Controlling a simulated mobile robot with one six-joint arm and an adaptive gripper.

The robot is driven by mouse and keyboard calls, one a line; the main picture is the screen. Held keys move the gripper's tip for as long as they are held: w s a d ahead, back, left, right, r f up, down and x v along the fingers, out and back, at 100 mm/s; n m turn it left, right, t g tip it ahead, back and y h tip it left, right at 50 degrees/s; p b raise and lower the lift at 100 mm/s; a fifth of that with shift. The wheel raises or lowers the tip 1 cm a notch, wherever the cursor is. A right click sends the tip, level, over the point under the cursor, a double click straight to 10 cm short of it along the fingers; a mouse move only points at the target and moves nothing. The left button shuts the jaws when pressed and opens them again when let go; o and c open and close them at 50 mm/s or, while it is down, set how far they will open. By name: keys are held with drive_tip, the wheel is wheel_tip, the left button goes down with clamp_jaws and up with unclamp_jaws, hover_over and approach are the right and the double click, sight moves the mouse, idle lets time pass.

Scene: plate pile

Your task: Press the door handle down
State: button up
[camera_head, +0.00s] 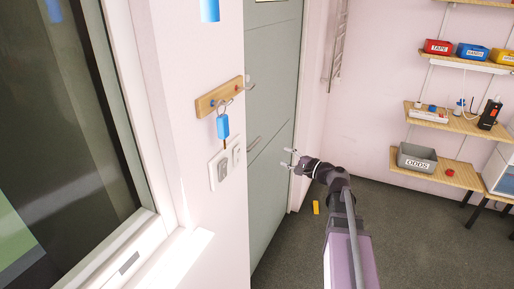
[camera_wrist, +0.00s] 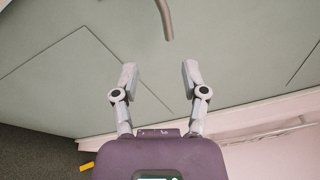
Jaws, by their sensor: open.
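The grey-green door (camera_head: 272,60) stands closed beyond the white wall edge, and its panel fills much of the wrist view (camera_wrist: 50,95). My gripper (camera_head: 288,158) is open and empty in front of the door, to the right of the handle in the head view. In the wrist view, the handle end lies beyond the gap between my fingertips (camera_wrist: 160,70), apart from both.
A wooden key rack (camera_head: 219,95) with a blue-tagged key (camera_head: 222,126) hangs on the wall above white switches (camera_head: 219,168). A yellow block (camera_head: 316,207) lies on the floor by the door. Shelves with a grey ODDS bin (camera_head: 416,161) are at right. The floor between is open.

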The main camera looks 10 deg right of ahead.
drive_tip(key=shift+w+a, duration=0.1)
drive_tip(key=shift+x, duration=6.8)
